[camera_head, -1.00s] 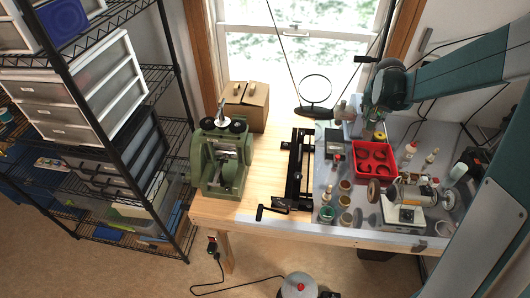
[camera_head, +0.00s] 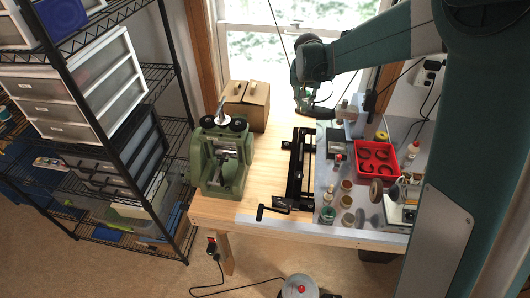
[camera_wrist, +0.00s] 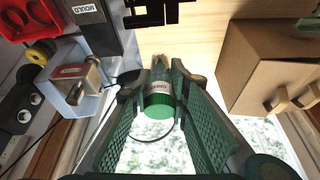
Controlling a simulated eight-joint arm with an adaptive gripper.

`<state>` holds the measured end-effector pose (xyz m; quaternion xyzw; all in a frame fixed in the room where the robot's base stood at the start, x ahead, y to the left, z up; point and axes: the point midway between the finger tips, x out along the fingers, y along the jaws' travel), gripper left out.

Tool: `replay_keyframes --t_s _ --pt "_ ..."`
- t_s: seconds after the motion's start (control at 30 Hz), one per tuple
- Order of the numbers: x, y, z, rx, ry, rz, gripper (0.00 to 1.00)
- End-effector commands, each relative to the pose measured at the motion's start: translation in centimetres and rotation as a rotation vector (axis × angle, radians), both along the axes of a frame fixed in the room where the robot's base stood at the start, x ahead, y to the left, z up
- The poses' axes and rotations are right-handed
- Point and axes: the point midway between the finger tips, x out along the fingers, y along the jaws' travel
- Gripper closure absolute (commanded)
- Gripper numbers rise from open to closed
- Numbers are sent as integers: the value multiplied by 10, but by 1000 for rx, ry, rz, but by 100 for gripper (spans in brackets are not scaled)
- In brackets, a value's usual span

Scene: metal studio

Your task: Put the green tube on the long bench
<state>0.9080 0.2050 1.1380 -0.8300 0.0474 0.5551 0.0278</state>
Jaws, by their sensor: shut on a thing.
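My gripper (camera_wrist: 163,110) is shut on the green tube (camera_wrist: 157,128), which shows between its textured fingers in the wrist view with its round green end toward the camera. In the head view my gripper (camera_head: 308,108) hangs over the back of the bench, by the window; the tube cannot be made out there. The long bench (camera_head: 265,185) has a light wood top, with a grey metal sheet over its right part.
A cardboard box (camera_head: 246,105) and a green machine (camera_head: 222,155) stand on the bench's left part. A black rail tool (camera_head: 297,170) lies mid-bench. A red tray (camera_head: 375,157), jars and tools crowd the right. Bare wood shows between machine and rail.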

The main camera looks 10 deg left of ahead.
Motion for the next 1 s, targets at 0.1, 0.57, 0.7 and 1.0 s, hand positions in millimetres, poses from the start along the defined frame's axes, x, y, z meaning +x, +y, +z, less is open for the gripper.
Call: replay_keyframes --t_s 0.1,0.57,0.7,1.0 --pt "-2 40 2 0 0 38 93" --pt "-13 127 12 -1 0 114 93" --pt "-13 130 12 -1 0 118 93" --pt "-13 130 12 -1 0 118 93"
